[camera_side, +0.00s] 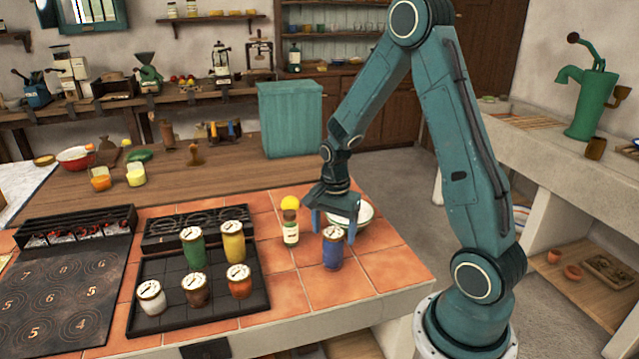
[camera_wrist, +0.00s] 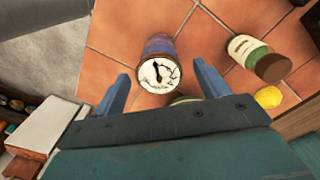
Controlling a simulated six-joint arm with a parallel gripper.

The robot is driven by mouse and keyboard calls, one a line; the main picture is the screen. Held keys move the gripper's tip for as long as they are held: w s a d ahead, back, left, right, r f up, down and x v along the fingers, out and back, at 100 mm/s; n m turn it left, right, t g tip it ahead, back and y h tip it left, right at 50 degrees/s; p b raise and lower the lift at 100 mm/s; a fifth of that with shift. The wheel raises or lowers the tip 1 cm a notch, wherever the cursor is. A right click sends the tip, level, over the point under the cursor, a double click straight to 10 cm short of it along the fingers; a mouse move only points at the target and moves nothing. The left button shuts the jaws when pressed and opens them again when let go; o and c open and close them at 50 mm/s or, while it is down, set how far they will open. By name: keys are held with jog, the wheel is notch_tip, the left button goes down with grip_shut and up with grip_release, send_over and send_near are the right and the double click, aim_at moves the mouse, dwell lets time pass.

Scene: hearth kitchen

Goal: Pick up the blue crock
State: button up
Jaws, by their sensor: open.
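The blue crock (camera_side: 333,252) stands upright on the orange tiles near the right front of the counter. It has a pale lid with a dark mark. In the wrist view the blue crock (camera_wrist: 158,48) shows from above, with its lid towards me. My gripper (camera_side: 333,232) is open above and around the back of the crock. In the wrist view the fingers of my gripper (camera_wrist: 163,83) lie either side of the crock's lid, with gaps on both sides. I cannot tell how far the fingertips reach down beside it.
A black tray (camera_side: 150,322) with several lidded crocks is at left. Tiles in front are clear.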

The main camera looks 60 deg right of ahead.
aim_at(333, 244)
jog(key=shift+f, duration=0.2)
jog(key=shift+a+f, duration=0.1)
jog(key=shift+f, duration=2.35)
jog(key=shift+c, duration=0.4)
jog(key=c, duration=1.2)
jog(key=shift+c, duration=0.2)
jog(key=shift+r, duration=0.2)
notch_tip(333, 244, up, 20)
jog(key=shift+f, duration=0.15)
